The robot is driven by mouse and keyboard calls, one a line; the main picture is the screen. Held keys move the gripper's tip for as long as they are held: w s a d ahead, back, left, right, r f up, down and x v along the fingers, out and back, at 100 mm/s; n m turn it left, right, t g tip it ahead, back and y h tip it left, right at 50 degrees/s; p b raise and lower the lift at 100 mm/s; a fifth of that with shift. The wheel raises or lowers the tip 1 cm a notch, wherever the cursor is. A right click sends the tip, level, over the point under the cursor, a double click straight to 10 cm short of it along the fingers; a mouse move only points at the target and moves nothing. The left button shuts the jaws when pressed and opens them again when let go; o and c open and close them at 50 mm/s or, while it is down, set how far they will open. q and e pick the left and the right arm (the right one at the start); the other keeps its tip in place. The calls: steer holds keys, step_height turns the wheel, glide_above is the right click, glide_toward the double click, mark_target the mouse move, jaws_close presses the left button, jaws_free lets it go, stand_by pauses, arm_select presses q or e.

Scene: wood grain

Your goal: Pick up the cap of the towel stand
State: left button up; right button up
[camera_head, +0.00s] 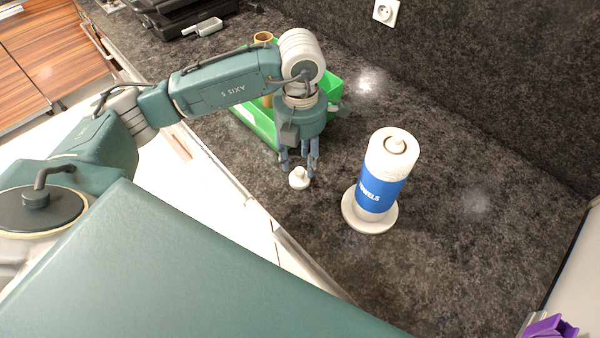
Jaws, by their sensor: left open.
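The small white cap (299,179) sits on the dark countertop, left of the towel stand. The towel stand (370,217) has a round white base and carries a white paper roll (393,150) with a blue label. My left gripper (298,168) points down just above and behind the cap, with its fingers apart and nothing seen between them. I cannot tell if a finger touches the cap. My right gripper is not in view.
A green box (262,122) with a brown cylinder in it stands behind my left gripper. A black appliance (190,15) is at the back left. A purple object (550,328) is at the lower right. The counter right of the stand is clear.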

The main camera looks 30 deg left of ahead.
mark_target(300, 169)
arm_select(q)
step_height(300, 169, down, 3)
steer(key=shift+s+f+p, duration=0.15)
steer(key=shift+f+p, duration=0.05)
steer(key=shift+p, duration=0.5)
steer(key=shift+a+f, duration=0.1)
steer(key=shift+f, duration=0.1)
steer(key=c, duration=1)
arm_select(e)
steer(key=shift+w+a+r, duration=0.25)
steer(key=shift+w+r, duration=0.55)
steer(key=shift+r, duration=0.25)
arm_select(q)
steer(key=shift+r, duration=0.1)
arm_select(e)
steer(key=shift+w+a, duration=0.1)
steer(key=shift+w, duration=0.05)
